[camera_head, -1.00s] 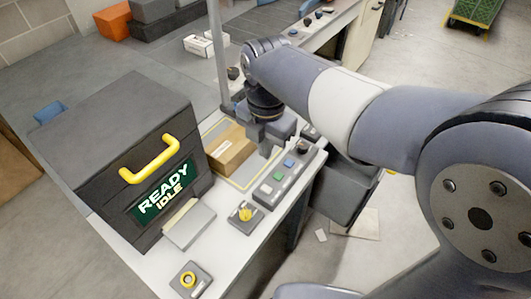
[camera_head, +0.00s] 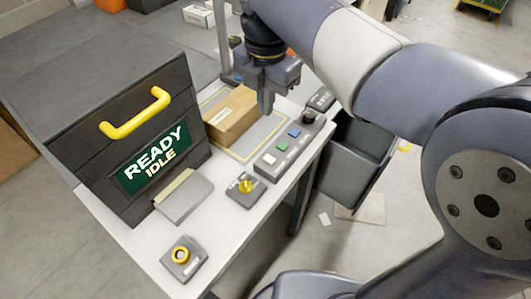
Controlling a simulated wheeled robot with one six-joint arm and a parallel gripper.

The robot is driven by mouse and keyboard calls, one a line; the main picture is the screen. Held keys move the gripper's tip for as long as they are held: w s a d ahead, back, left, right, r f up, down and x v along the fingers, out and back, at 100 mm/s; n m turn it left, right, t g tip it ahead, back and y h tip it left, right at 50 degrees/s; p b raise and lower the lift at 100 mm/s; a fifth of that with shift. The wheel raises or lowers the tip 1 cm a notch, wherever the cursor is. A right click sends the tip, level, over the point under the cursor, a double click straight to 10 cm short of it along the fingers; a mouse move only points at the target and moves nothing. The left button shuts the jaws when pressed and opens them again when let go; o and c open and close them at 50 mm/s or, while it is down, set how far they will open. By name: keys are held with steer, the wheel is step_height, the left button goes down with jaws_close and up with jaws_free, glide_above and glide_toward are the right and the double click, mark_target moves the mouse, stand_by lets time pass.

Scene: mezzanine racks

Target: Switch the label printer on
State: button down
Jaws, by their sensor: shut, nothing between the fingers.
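A big dark machine (camera_head: 80,140) with a yellow handle (camera_head: 135,115) stands on the white table, its green sign reading READY IDLE (camera_head: 156,157). A low grey unit with a beige strip (camera_head: 184,198) sits in front of it. A yellow rotary knob on a grey base (camera_head: 246,188) and a yellow-ringed control (camera_head: 181,256) lie near the table edge. A control strip (camera_head: 264,167) carries white, green and blue buttons and a black knob (camera_head: 308,117). The labels are too small to read, so I cannot tell which control is the printer's. My gripper (camera_head: 267,108) is shut and empty, pointing down beside the parcel, behind the strip.
A brown parcel (camera_head: 230,118) lies on a yellow-outlined grey plate left of my gripper. A grey post (camera_head: 222,40) rises behind it. A dark open bin (camera_head: 352,150) stands off the table's right side. The table's front strip around the yellow controls is clear.

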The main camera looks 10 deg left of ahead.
mark_target(265, 155)
stand_by(0.4)
step_height(265, 155, down, 14)
steer(key=shift+b, duration=0.75)
steer(key=shift+a+p, duration=0.1)
steer(key=shift+p, duration=0.2)
steer(key=shift+f, duration=0.1)
steer(key=shift+s+d+r, duration=0.15)
steer(key=shift+d, duration=0.2)
steer(key=shift+s+d+r, duration=0.1)
steer(key=shift+d, duration=0.25)
